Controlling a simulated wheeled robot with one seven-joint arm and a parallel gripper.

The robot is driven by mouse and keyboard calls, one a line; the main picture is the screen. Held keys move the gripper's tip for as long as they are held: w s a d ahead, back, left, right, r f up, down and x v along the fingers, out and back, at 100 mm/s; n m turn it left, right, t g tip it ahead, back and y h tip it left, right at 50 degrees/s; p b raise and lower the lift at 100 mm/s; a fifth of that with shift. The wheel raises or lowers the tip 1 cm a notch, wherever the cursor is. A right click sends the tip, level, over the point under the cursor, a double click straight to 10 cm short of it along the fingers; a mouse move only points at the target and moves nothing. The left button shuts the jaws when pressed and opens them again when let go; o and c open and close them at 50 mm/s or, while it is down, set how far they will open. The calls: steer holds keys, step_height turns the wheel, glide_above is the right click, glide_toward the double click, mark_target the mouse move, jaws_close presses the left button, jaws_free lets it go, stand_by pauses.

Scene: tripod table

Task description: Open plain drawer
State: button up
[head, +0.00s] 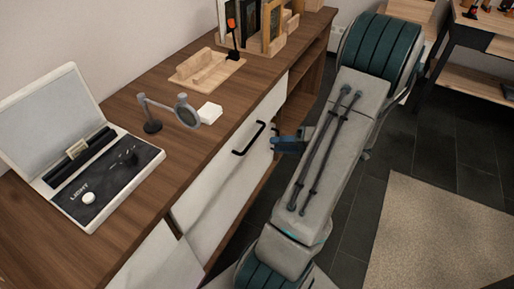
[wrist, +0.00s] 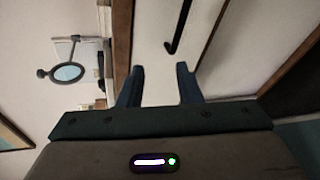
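The plain white drawer (head: 218,178) is in the cabinet front below the wooden top, and it looks closed. Its black bar handle (head: 249,138) is at the upper part of the front. In the wrist view the pale front (wrist: 152,40) fills the upper middle, with the end of the handle (wrist: 178,30) at the top. My gripper (head: 279,142) is just right of the handle in the head view, apart from it. In the wrist view its two blue fingers (wrist: 159,72) are spread with nothing between them. The handle lies beyond the fingertips, toward the right finger.
On the cabinet top (head: 150,97) are an open light case (head: 110,165), a magnifier on a stand (head: 187,110), a small white block (head: 209,112) and a wooden tray (head: 205,70). Another white front (head: 165,262) is at lower left. Dark floor and a beige rug (head: 440,235) lie right.

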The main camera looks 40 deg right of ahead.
steer(key=s+d+f+m+t+h, duration=0.2)
steer(key=d+f+m, duration=0.1)
steer(key=d+m, duration=0.15)
steer(key=b+x, duration=0.4)
steer(key=x, duration=0.9)
steer(key=shift+w, duration=0.3)
jaws_close()
